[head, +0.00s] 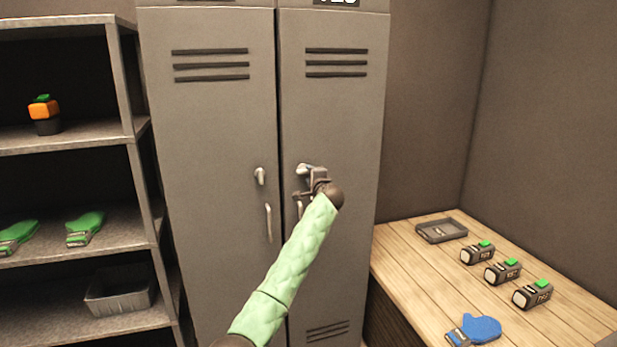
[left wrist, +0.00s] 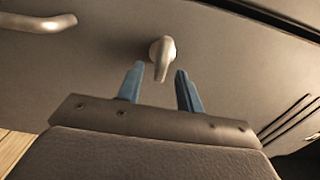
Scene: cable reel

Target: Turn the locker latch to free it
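A grey two-door locker (head: 215,120) stands in front of me in the head view. Its left door has a silver latch (head: 260,176) above a bar handle (head: 268,222). The right door's latch (head: 304,169) is partly behind my left gripper (head: 310,187). In the left wrist view this latch (left wrist: 162,58) lies just beyond the gap between the blue fingertips of my left gripper (left wrist: 158,78). The fingers are apart with nothing between them, and contact with the latch cannot be made out. A bar handle (left wrist: 38,22) shows at the upper left there. My right gripper is not in view.
A grey shelf unit (head: 75,140) stands left of the locker, with green gloves (head: 86,228) and a metal tray (head: 120,290). A wooden bench (head: 420,277) at right holds a dark tray (head: 441,230), battery-like blocks (head: 503,271) and a blue glove (head: 474,330).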

